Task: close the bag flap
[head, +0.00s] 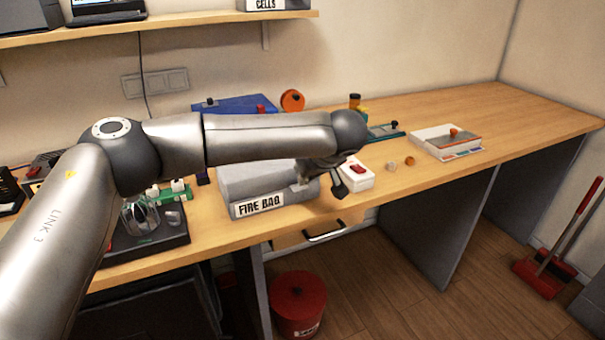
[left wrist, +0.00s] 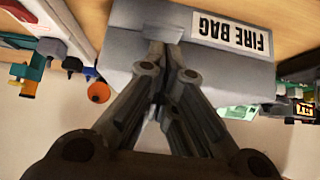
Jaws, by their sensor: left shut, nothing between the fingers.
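The grey fire bag (head: 240,183) stands on the workbench, with its white FIRE BAG label (head: 259,205) on the front. In the left wrist view the bag (left wrist: 125,45) appears upside down, with a small grey tab (left wrist: 160,28) beside its label. The bag's top looks flat, but my arm hides much of it and I cannot tell how the flap lies. My left gripper (head: 325,181) is at the bag's right end. In the left wrist view my left gripper (left wrist: 166,68) is shut and empty, its fingertips over the bag near the tab. My right gripper is not in view.
A white switch box (head: 357,178) with a red rocker stands right of the bag. A black tray (head: 150,245) lies left of it. A white box (head: 446,141) and small orange pieces are farther right. A red bin (head: 298,303) stands below. The right bench is mostly clear.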

